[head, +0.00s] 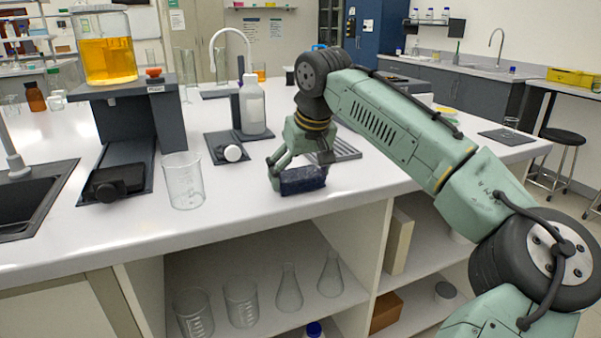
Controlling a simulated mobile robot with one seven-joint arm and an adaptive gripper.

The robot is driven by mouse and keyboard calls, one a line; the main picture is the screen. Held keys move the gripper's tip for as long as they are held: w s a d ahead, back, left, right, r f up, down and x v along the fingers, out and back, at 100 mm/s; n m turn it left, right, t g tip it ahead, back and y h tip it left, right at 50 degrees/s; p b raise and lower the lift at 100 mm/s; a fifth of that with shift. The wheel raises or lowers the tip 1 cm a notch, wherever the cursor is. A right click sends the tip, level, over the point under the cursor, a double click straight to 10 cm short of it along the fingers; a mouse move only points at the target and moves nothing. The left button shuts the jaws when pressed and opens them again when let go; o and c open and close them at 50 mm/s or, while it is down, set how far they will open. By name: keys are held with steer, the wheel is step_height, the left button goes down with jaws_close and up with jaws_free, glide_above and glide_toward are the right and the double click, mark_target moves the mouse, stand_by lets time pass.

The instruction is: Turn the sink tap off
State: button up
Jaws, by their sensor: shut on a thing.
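A dark sink (62,180) is set into the white bench at the left edge, partly cut off by the frame. A grey upright piece (11,150), which looks like part of its tap, rises at its back; its upper part and any handle are out of view. I cannot tell whether water runs. My gripper (300,171) is over the middle of the bench, well right of this sink. It is shut on a dark blue block (304,182), held low at the bench top; I cannot tell whether the block touches it. Another curved tap (497,45) stands at the back counter.
A glass beaker (184,182) stands between the sink and my gripper. Behind it, a dark stand (123,90) carries a jar of orange liquid (106,55). A white bottle (252,105) stands on a second rig. A grooved grey tray (345,152) lies behind my gripper. The front bench strip is clear.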

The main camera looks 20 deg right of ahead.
steer(key=shift+f, duration=0.15)
steer(key=o, duration=0.8)
steer(key=shift+o, duration=0.2)
steer(key=v, duration=1.2)
